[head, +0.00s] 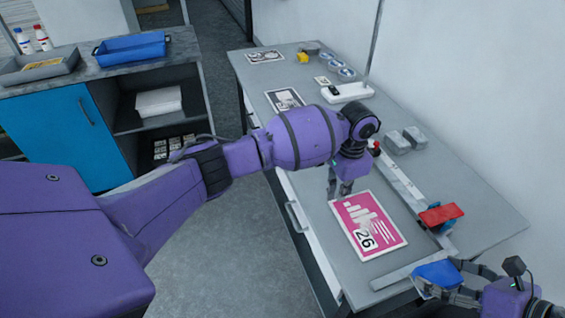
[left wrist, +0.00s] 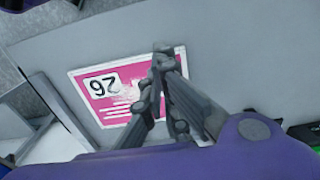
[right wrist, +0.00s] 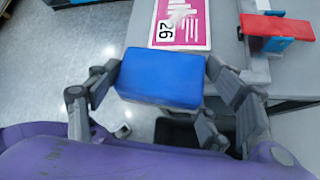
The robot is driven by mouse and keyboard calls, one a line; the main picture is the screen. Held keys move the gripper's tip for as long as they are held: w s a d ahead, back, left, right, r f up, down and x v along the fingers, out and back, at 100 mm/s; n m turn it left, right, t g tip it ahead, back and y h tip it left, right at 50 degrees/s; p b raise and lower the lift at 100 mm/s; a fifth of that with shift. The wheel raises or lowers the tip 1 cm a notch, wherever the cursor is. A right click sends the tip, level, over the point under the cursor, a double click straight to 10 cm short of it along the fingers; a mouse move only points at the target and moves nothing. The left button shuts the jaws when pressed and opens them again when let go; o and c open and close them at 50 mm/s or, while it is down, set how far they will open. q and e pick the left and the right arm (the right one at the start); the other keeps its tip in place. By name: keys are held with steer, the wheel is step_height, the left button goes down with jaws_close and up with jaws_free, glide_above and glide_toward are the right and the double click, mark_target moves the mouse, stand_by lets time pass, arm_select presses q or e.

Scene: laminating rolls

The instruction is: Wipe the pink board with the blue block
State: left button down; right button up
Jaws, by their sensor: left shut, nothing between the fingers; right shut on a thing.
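The pink board (head: 366,229) lies flat on the grey table, with a white border, white bars and the number 26. It also shows in the left wrist view (left wrist: 118,107) and the right wrist view (right wrist: 186,32). Pale smudges show on its pink face. The blue block (right wrist: 163,78) is held between the fingers of my right gripper (right wrist: 163,80), at the table's near end, just short of the board. In the head view the block (head: 437,273) is apart from the board. My left gripper (head: 340,192) is shut and empty, pointing down over the board's far edge.
A red-topped tool (head: 441,215) sits on a metal rail to the right of the board. Grey blocks (head: 405,140), a white power strip (head: 347,93) and printed cards stand farther back. A blue tray (head: 132,48) is on the side cabinet.

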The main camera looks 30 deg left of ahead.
arm_select(q)
step_height(320, 180, up, 12)
stand_by(0.4)
